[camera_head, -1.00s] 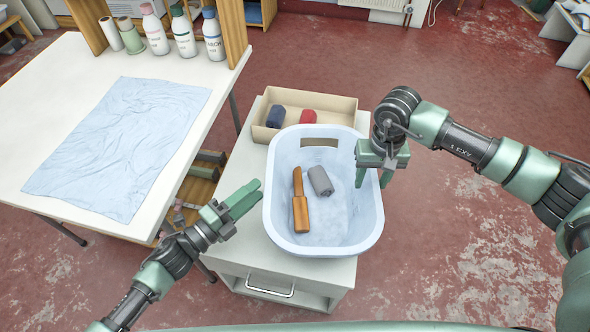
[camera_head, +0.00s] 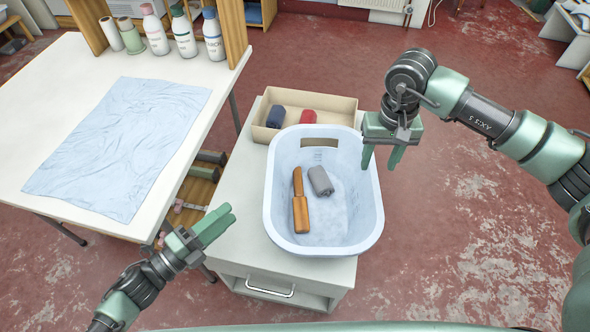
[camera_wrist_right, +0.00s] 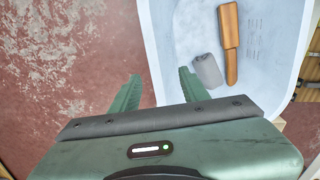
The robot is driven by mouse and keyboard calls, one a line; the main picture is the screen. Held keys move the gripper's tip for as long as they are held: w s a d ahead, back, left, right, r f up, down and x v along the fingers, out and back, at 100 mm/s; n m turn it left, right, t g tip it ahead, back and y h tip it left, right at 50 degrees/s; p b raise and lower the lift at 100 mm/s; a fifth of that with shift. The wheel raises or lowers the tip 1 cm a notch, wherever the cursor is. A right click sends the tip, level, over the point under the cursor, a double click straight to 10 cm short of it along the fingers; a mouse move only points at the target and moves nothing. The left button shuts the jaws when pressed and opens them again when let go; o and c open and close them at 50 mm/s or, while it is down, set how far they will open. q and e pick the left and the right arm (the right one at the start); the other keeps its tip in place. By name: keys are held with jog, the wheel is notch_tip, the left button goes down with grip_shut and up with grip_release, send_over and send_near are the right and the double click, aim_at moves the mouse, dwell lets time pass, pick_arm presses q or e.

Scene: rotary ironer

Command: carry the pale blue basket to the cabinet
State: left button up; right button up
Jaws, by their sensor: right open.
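The pale blue basket (camera_head: 322,240) stands upright on a white cabinet-like unit (camera_head: 236,226) with a metal handle. A wooden-handled brush-like tool (camera_head: 300,212) and a grey roll (camera_head: 320,181) lie in it. My right gripper (camera_head: 382,155) is open and empty above the basket's right rim. In the right wrist view the basket (camera_wrist_right: 160,45) shows with its rim edge between the open fingertips (camera_wrist_right: 158,84). My left gripper (camera_head: 222,222) is left of the basket, apart from it. Its fingers look close together, but their gap is unclear.
A shallow beige box (camera_head: 340,108) with a dark blue and a red roll sits behind the basket. A white table (camera_head: 50,105) with a pale blue cloth (camera_head: 125,130) and several bottles stands at left. Red floor (camera_head: 480,230) is open at right.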

jog(key=shift+r, duration=2.05)
jog(key=shift+s, duration=0.1)
